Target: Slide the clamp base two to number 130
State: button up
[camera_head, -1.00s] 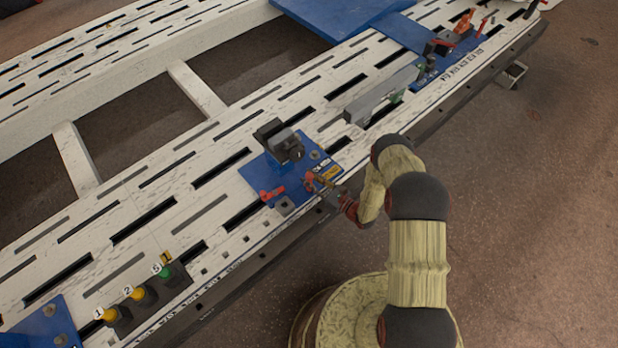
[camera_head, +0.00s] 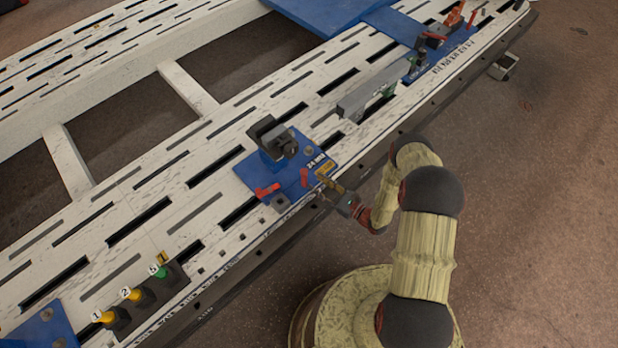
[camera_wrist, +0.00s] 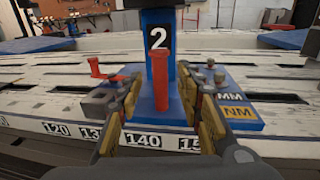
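Clamp base two is a blue plate (camera_head: 243,177) with a dark clamp head (camera_head: 273,138) on the slotted white bench. In the wrist view its blue post (camera_wrist: 149,62) bears a white 2. An upright red lever (camera_wrist: 160,82) stands in front of the post; a second red lever (camera_wrist: 105,73) is on the left. My gripper (camera_wrist: 160,84) is open, with its yellow-padded fingers either side of the upright lever and gaps showing. The head view shows my gripper (camera_head: 326,183) at the plate's front right corner. Scale labels 120 (camera_wrist: 57,129) and 140 (camera_wrist: 142,139) show; 130 is partly covered by my left finger.
A numbered button box (camera_head: 150,295) stands on the front edge at lower left. Another blue plate (camera_head: 40,328) lies at the left corner. A grey bar (camera_head: 368,97) and another blue base with red levers (camera_head: 440,58) are farther right. Bare bench lies left of base two.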

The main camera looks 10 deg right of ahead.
jog(key=v, duration=0.4)
jog(key=shift+s+d, duration=0.2)
dwell(0.4)
